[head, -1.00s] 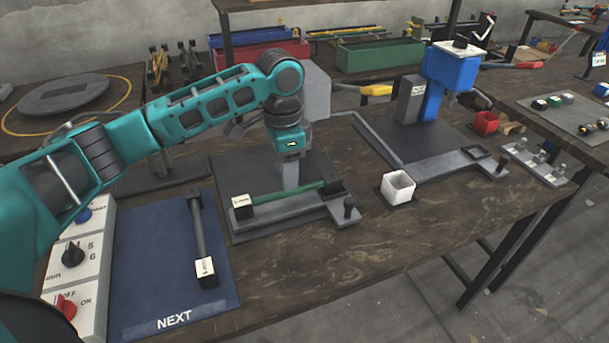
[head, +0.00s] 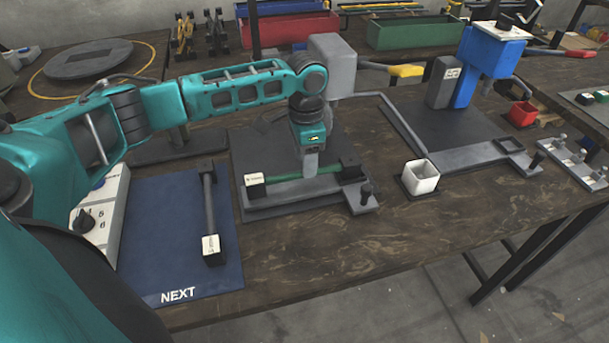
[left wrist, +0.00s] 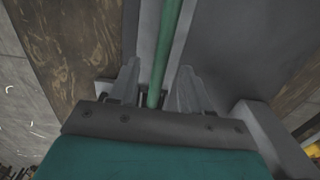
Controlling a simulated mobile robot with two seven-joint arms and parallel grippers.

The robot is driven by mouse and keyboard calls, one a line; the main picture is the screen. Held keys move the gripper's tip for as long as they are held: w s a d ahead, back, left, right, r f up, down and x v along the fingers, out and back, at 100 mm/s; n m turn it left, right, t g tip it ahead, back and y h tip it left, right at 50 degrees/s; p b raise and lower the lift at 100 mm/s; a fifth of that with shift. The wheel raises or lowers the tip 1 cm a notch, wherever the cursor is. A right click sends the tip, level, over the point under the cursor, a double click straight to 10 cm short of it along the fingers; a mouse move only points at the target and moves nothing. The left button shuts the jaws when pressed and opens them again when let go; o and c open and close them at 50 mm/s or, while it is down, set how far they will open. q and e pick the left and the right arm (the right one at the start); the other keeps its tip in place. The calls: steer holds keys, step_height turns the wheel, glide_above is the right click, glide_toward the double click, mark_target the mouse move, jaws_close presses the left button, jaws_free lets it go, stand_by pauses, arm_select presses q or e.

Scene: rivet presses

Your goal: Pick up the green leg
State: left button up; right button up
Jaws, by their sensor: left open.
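The green leg (head: 284,178) lies in a grey fixture (head: 300,198) on the table, with a white-faced dark block at its left end and a dark block at its right end. My left gripper (head: 310,172) points down over the leg's middle. In the left wrist view the green leg (left wrist: 164,50) runs between the two open fingers (left wrist: 158,88), with a gap on each side. My right gripper is not in view.
A blue mat (head: 160,240) marked NEXT holds a grey leg (head: 209,215) at the left. A control box (head: 95,225) stands beside it. A white cup (head: 421,177) and a blue press (head: 487,62) are at the right. A grey press (head: 332,62) stands behind my gripper.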

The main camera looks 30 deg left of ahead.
arm_select(q)
step_height(320, 180, down, 4)
steer(key=shift+a+r, duration=0.1)
steer(key=shift+r, duration=0.15)
jaws_close()
stand_by(0.3)
